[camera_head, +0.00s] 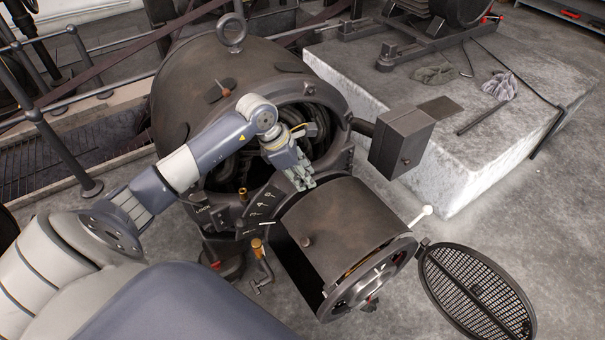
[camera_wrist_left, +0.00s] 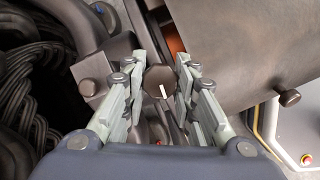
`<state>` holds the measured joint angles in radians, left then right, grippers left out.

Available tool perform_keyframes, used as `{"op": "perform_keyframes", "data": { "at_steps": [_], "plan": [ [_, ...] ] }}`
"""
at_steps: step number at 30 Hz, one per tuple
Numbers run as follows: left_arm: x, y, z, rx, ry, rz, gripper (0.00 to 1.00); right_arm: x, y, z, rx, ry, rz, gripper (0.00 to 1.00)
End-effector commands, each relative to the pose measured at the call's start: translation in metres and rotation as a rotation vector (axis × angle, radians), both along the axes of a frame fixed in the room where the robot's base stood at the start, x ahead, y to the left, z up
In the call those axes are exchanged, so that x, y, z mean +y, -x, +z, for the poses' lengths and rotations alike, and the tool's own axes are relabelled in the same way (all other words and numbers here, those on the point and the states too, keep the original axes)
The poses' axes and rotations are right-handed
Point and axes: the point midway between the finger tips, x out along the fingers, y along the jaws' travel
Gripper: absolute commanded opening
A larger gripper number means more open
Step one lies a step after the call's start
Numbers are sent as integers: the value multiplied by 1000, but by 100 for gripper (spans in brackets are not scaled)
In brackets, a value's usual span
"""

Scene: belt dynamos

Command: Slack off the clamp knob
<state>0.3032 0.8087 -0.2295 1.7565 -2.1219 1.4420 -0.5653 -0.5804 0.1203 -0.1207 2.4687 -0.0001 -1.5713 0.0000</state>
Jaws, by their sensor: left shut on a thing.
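My left gripper (camera_head: 302,182) reaches down between the large dynamo housing and the smaller cylinder in front of it. In the left wrist view the fingers of this gripper (camera_wrist_left: 160,68) are shut on the clamp knob (camera_wrist_left: 160,82), a dark round knob with a white pointer line. One finger lies on each side of it. The white line runs roughly up and down in that view, slightly tilted. A small red mark shows just below the knob. In the head view the knob is hidden by the gripper. My right gripper is in neither view.
The dynamo housing (camera_head: 185,95) stands behind, with dark windings inside. The cylinder cover (camera_head: 345,225) is close on the right. A marked plate (camera_head: 262,205), a brass-topped crank (camera_head: 262,262), a grey box (camera_head: 402,140) and an open mesh cover (camera_head: 477,290) are nearby.

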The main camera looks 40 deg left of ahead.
Motion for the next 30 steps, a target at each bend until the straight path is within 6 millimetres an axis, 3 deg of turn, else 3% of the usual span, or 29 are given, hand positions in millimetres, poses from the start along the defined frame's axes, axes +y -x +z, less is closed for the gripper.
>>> {"op": "perform_keyframes", "data": {
  "at_steps": [1, 2, 3, 13, 17, 30],
  "plan": [
    [0, 0, 0, 1, 0, 0, 2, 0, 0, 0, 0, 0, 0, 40],
    [0, 0, 0, 1, 0, 0, 28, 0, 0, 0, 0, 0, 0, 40],
    [0, 0, 0, 1, 0, 0, 35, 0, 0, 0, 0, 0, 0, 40],
    [0, 0, 1, 0, 0, -1, 35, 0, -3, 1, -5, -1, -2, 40],
    [4, 3, 10, -2, -3, 0, 35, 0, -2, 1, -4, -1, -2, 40],
    [26, 30, 89, -1, -5, -1, 35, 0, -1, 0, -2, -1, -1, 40]
  ]
}}
